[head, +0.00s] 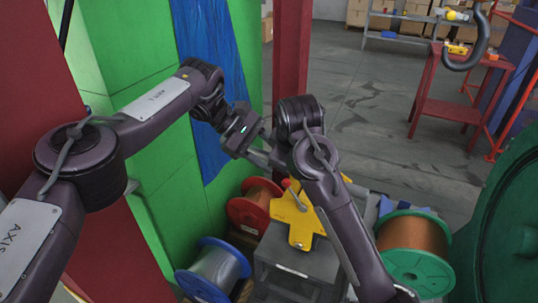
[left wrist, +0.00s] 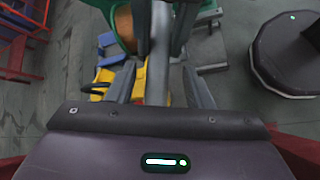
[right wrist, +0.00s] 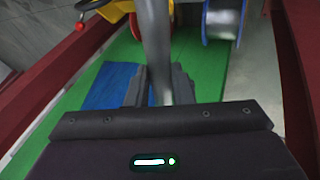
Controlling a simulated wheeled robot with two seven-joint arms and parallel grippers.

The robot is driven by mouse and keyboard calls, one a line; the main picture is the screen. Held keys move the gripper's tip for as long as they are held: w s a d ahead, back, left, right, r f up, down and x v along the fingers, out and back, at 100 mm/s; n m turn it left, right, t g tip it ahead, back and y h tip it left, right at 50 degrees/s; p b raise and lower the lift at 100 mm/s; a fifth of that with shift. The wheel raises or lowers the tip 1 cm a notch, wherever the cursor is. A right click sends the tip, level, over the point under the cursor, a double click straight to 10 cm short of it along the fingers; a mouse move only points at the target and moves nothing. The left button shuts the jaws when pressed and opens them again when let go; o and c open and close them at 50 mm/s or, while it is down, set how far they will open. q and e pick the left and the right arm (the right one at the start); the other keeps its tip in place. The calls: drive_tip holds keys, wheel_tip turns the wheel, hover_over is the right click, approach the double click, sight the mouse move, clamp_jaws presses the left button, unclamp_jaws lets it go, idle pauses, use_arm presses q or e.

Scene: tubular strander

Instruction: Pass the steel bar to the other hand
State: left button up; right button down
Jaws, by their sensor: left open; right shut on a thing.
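The steel bar is a plain grey bar. In the right wrist view the bar (right wrist: 155,40) runs between the fingers of my right gripper (right wrist: 160,85), which is shut on it. In the left wrist view the bar (left wrist: 160,55) also passes between the spread fingers of my left gripper (left wrist: 162,85), which is open around it with gaps at the sides. In the head view my left gripper (head: 262,155) reaches in from the left and meets the right arm's wrist. The right gripper and most of the bar are hidden there.
Below the hands, a yellow cross-shaped piece (head: 300,222) lies on a grey box (head: 290,272). Around it stand a red spool (head: 242,215), a blue spool (head: 195,282) and a green spool (head: 422,270). A green wall (head: 130,60) rises at left. Open floor (head: 370,100) lies beyond.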

drive_tip(key=shift+r, duration=0.1)
use_arm(q)
clamp_jaws()
use_arm(e)
drive_tip(key=c, duration=1.2)
unclamp_jaws()
